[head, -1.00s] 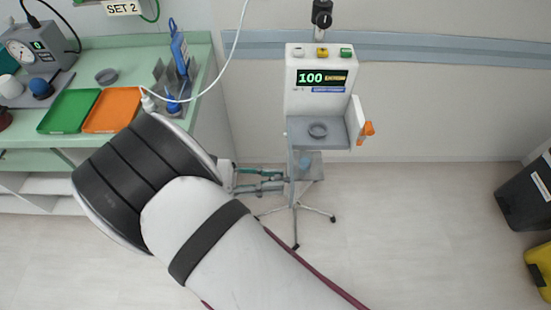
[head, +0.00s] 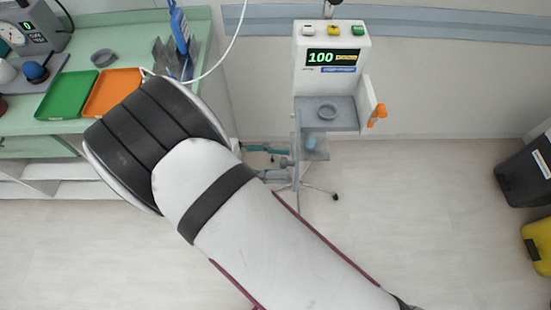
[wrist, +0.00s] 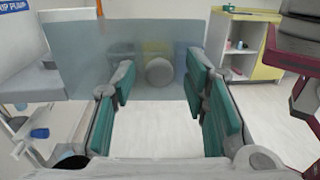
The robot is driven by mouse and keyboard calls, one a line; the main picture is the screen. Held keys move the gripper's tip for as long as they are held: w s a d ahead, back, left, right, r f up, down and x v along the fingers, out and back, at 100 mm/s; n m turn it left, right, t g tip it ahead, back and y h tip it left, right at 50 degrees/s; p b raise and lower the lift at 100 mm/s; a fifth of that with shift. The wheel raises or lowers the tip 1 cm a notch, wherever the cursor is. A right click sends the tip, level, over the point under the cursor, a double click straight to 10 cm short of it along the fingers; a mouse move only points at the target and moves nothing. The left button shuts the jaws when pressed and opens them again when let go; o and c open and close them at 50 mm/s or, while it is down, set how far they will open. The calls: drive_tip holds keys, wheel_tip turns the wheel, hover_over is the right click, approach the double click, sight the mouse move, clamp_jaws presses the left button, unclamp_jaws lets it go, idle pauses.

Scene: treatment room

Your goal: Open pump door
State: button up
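The pump (head: 332,70) stands on a wheeled pole and its display reads 100. A thin grey panel, seemingly its door (head: 298,175), shows edge-on at the pump's left and sticks out from its front. In the wrist view the door (wrist: 75,75) is a translucent sheet seen face-on, standing out from the pump at left. A round grey knob (wrist: 159,71) shows at its middle; I cannot tell whether it is on the sheet or behind it. My gripper (wrist: 160,85) is open, its teal-padded fingers apart in front of the sheet. In the head view it is left of the door, partly hidden by my arm.
A green counter with a green tray (head: 66,95) and an orange tray (head: 112,92) stands at left. Black (head: 525,170) and yellow (head: 538,245) bins are at far right. Floor right of the pump is clear.

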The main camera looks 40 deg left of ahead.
wheel_tip(320, 180, up, 10)
idle(0.7)
idle(0.4)
drive_tip(key=w+d+r+m+g+y, duration=0.3)
drive_tip(key=w+d+r+m+g, duration=0.25)
drive_tip(key=d, duration=0.45)
drive_tip(key=w+d+r+m+g+y, duration=0.3)
drive_tip(key=w+d+r+m+g, duration=0.25)
drive_tip(key=d, duration=0.55)
drive_tip(key=s+d+r+m+t+y, duration=0.3)
drive_tip(key=d+m+y, duration=0.1)
drive_tip(key=d+m, duration=0.3)
drive_tip(key=s+d+r+m+t+y, duration=0.2)
drive_tip(key=d+m, duration=0.5)
drive_tip(key=d, duration=0.4)
drive_tip(key=s+r+y, duration=0.1)
drive_tip(key=s+y, duration=0.1)
drive_tip(key=shift+d+t+y, duration=0.3)
drive_tip(key=shift+t+y, duration=0.1)
